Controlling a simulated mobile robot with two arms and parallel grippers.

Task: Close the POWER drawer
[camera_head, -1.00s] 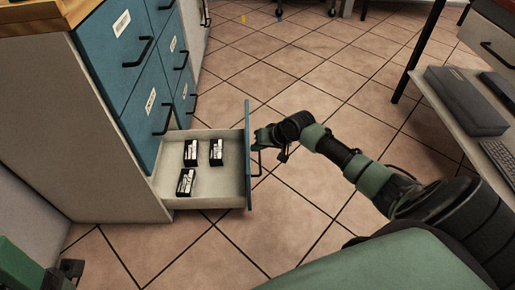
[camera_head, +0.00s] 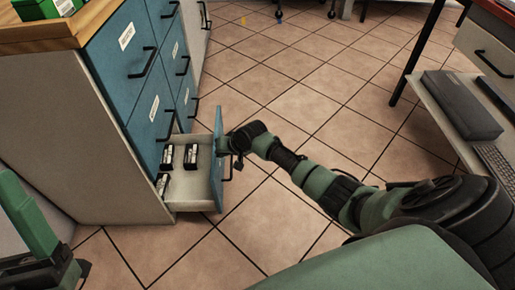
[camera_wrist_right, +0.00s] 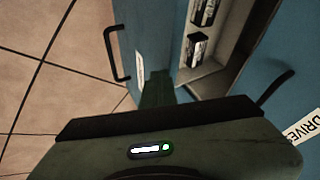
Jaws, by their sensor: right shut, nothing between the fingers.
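The open drawer (camera_head: 207,192) is the bottom one of the blue-fronted cabinet and sticks out partway. Its blue front (camera_head: 218,180) has a dark handle (camera_head: 229,166), which also shows in the wrist view (camera_wrist_right: 113,55); its label is not readable. Several black-and-white boxes (camera_head: 190,156) lie inside. My right gripper (camera_head: 224,147) is shut and empty, at the outer face of the drawer front near its upper edge, seemingly touching it. In the wrist view its green fingers (camera_wrist_right: 157,92) reach the blue front. Part of my left arm shows at the lower left; its jaws are not clear.
The blue cabinet (camera_head: 127,60) has several shut drawers with protruding handles above the open one. A label reading in part "DRIVE" (camera_wrist_right: 305,122) shows in the wrist view. A desk with a dark box (camera_head: 462,105) stands at right. Tiled floor (camera_head: 300,90) between is clear.

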